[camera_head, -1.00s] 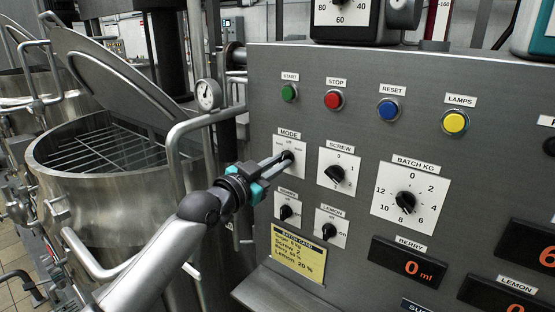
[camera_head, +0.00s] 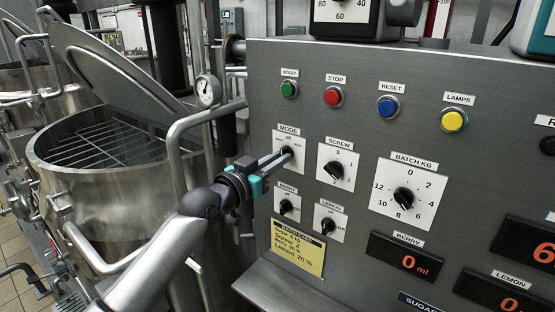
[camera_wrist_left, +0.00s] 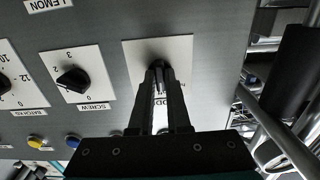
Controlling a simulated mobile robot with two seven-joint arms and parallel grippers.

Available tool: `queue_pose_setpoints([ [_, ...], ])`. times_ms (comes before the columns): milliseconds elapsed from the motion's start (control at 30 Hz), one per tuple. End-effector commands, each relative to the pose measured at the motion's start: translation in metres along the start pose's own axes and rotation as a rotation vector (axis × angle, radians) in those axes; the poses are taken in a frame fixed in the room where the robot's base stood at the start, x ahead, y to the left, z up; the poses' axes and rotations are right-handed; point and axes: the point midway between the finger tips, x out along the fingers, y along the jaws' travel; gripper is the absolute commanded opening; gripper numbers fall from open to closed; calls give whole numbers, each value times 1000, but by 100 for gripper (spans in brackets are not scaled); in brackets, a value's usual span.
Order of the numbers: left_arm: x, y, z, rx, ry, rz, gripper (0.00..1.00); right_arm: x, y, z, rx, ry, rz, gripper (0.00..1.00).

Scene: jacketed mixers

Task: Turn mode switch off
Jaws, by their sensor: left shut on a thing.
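The mode switch is a small dark knob (camera_wrist_left: 158,67) on a white plate (camera_head: 283,137) under the MODE label, at the left of the grey control panel. "Off" is printed at the top of the plate. My left gripper (camera_head: 286,152) reaches in from the lower left and is shut on this knob. In the left wrist view the two fingers (camera_wrist_left: 159,80) sit on either side of it. The fingers hide most of the knob, so I cannot tell its pointing direction. My right gripper is not in view.
The screw knob (camera_head: 334,170) is just right of the mode plate. The berry knob (camera_head: 286,206) and lemon knob (camera_head: 327,225) sit below. Start (camera_head: 289,89) and stop (camera_head: 333,96) buttons are above. A steel mixer vessel (camera_head: 85,195) and curved pipes stand at the left.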

Motion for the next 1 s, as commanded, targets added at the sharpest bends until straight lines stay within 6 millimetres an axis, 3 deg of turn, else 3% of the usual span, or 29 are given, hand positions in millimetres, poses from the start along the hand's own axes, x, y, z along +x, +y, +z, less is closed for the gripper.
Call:
queue_pose_setpoints([
  [67, 0, 0, 0, 1, 0, 0, 0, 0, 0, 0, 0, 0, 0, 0],
  [100, 0, 0, 0, 1, 0, 0, 18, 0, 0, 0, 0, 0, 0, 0],
  [333, 0, 0, 0, 2, 0, 0, 44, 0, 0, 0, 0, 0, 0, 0],
  [733, -6, 0, 1, 1, 0, 0, 45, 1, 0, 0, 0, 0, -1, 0],
  [1000, -40, 0, 2, 3, -1, 0, 45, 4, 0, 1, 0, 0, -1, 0],
])
